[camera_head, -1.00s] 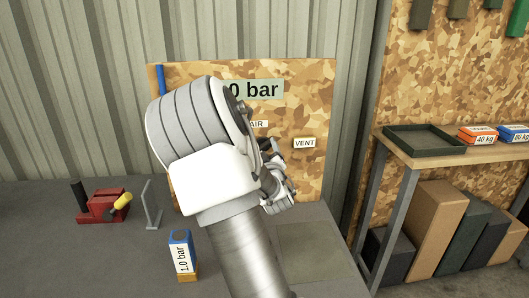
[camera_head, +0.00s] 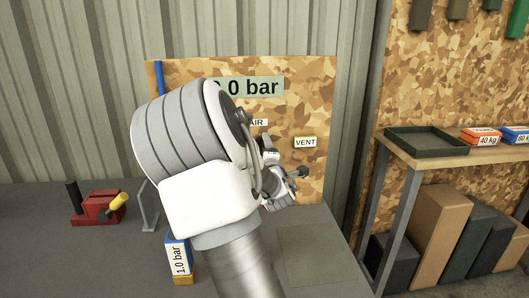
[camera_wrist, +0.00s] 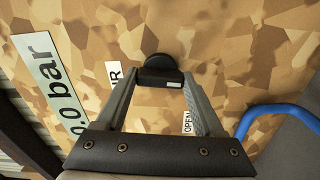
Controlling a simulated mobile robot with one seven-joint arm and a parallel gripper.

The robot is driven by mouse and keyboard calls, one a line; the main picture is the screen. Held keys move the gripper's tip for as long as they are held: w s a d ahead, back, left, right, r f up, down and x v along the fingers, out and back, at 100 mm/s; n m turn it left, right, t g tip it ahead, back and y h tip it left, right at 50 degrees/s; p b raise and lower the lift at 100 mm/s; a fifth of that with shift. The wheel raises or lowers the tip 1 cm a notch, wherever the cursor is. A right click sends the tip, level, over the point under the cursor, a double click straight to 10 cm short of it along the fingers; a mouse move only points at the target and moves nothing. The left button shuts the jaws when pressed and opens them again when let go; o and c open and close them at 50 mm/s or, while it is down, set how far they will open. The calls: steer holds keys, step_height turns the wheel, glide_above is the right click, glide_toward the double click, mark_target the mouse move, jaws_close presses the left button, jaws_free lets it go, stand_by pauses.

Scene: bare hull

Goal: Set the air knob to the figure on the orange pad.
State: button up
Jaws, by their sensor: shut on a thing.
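The air knob (camera_wrist: 157,61) is dark and round, on the wood-chip panel in the wrist view. My gripper (camera_wrist: 160,77) is shut on it, with both grey fingers meeting at the knob. In the head view my arm covers most of the contact. The readout (camera_head: 262,87) is partly hidden there; in the wrist view the readout (camera_wrist: 50,80) shows 0.0 bar. A block (camera_head: 180,257) with a blue body and a white label reading 1.0 bar stands on an orange pad (camera_head: 183,281) on the grey bench.
The VENT sign (camera_head: 305,142) is right of my gripper. A red tool (camera_head: 97,208) with a yellow handle lies left; a shelf (camera_head: 450,150) with a tray stands right.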

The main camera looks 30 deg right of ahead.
steer(key=shift+n, duration=0.6)
steer(key=o, duration=1.4)
steer(key=shift+b+v, duration=4.85)
steer(key=shift+v, duration=3.85)
